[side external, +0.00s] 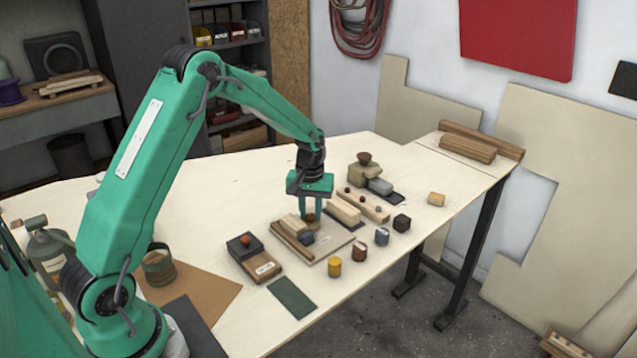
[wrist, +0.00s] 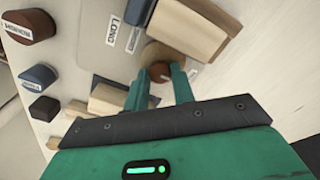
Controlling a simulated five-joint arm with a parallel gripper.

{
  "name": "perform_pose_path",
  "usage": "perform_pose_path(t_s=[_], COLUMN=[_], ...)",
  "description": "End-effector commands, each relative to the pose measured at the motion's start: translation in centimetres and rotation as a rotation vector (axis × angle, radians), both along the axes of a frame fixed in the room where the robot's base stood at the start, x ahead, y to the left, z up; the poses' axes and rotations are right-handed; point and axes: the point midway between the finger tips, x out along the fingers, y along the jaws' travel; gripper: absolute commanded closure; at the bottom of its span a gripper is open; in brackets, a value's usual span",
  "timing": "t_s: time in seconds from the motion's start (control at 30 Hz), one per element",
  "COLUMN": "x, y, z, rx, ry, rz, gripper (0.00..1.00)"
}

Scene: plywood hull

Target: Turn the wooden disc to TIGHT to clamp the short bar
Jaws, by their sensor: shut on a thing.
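My gripper (wrist: 160,76) has its two fingers on either side of a reddish-brown knob (wrist: 159,70) and is shut on it. The knob sits on the round wooden disc (wrist: 158,51), partly hidden behind the fingers in the wrist view. In the side view my gripper (side external: 309,208) points down at the knob (side external: 311,217) over a pale fixture board (side external: 332,256). Tan wooden blocks stand on both sides of the disc, one above (wrist: 188,27) and one below left (wrist: 110,100) in the wrist view. I cannot tell which is the short bar.
A box with a brown knob (side external: 255,258) and a green mat (side external: 292,297) lie in front. Small cylinders, including a yellow one (side external: 334,267), line the right. A block stack (side external: 376,180) stands behind. The table's left-rear area is clear.

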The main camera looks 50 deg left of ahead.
Motion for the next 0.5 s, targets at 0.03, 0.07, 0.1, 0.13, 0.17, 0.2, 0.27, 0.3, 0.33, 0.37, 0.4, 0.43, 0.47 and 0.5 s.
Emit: perform_pose_path(t_s=[0.03, 0.07, 0.1, 0.13, 0.17, 0.2, 0.27, 0.3, 0.33, 0.37, 0.4, 0.43, 0.47, 0.5], x=[-0.02, -0.02, -0.02, -0.02, -0.01, -0.01, -0.01, -0.01, -0.01, -0.01, 0.00, 0.01, 0.02, 0.02], y=[0.01, 0.01, 0.01, 0.01, 0.02, 0.02, 0.01, 0.01, 0.01, 0.01, 0.01, 0.01, 0.01, 0.01], z=[0.19, 0.19, 0.19, 0.18, 0.16, 0.14, 0.11, 0.10, 0.09, 0.08, 0.10, 0.14, 0.20, 0.33], rx=[0.000, 0.000, -0.001, 0.000, 0.000, 0.000, 0.000, 0.000, 0.000, 0.000, 0.000, 0.000, 0.000, 0.001], ry=[0.000, 0.000, 0.001, 0.000, 0.000, 0.000, 0.000, 0.000, 0.000, 0.000, 0.000, 0.000, 0.000, -0.001], rz=[0.001, 0.000, 0.000, 0.000, 0.000, 0.000, -0.001, -0.001, -0.001, -0.001, -0.001, -0.001, -0.001, -0.001], gripper=[0.98, 0.73, 0.66, 0.66, 0.66, 0.66, 0.66, 0.66, 0.66, 0.66, 0.66, 0.66, 0.66, 0.66])
